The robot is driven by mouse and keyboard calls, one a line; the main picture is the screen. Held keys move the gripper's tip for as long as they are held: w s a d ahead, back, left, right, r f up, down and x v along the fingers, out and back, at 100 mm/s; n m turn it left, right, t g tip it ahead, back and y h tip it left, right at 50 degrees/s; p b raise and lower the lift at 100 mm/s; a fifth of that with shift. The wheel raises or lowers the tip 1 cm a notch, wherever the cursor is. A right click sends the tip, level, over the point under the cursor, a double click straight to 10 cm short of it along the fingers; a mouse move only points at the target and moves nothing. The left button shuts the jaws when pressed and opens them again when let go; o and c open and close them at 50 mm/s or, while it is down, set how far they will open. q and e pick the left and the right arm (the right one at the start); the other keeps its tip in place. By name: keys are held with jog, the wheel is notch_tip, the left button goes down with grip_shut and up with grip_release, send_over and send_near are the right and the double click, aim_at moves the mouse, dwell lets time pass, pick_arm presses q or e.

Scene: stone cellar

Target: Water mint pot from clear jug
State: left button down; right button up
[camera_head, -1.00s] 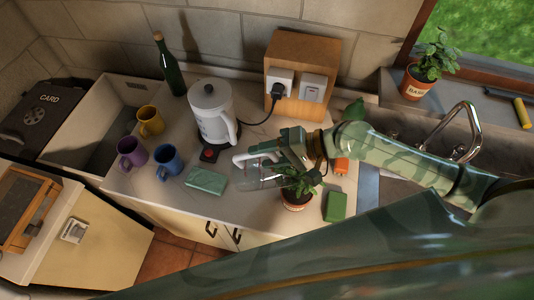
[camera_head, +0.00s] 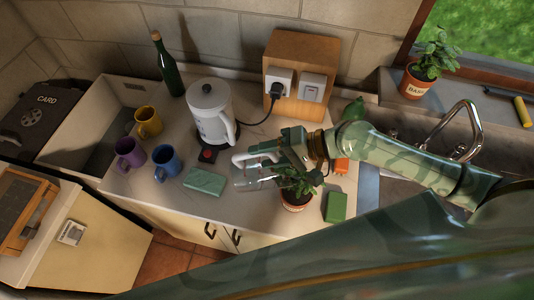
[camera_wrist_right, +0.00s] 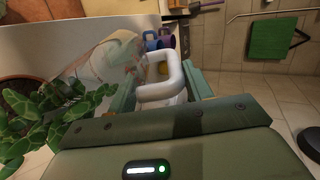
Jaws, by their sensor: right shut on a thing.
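My right gripper (camera_head: 284,153) is shut on the white handle of the clear jug (camera_head: 250,178), above the counter. The jug is see-through and looks tilted; I cannot tell its water level. In the right wrist view the handle (camera_wrist_right: 163,88) sits between the fingers, with the clear body (camera_wrist_right: 117,58) beyond it. The mint pot (camera_head: 297,207), terracotta with a leafy plant, stands near the counter's front edge, just right of the jug and partly under the gripper. Its leaves (camera_wrist_right: 45,120) show at the left of the wrist view. My left gripper is out of view.
A white kettle (camera_head: 211,112) stands behind the jug. Purple, blue and yellow mugs (camera_head: 149,121) and a teal box (camera_head: 204,182) are to the left. A green block (camera_head: 336,207) lies right of the mint pot. A basil pot (camera_head: 416,84) is on the sill.

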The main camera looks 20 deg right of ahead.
jog(key=shift+s+d+b, duration=0.1)
jog(key=shift+b, duration=0.7)
dwell(1.4)
jog(key=p, duration=0.2)
jog(key=r+p, duration=0.1)
jog(key=p, duration=0.1)
jog(key=shift+w+a+p, duration=0.2)
jog(key=shift+a+p, duration=0.15)
jog(key=shift+p, duration=0.05)
jog(key=shift+a+f+p, duration=0.1)
jog(key=shift+p, duration=0.25)
jog(key=shift+h, duration=0.3)
jog(key=shift+f, duration=0.15)
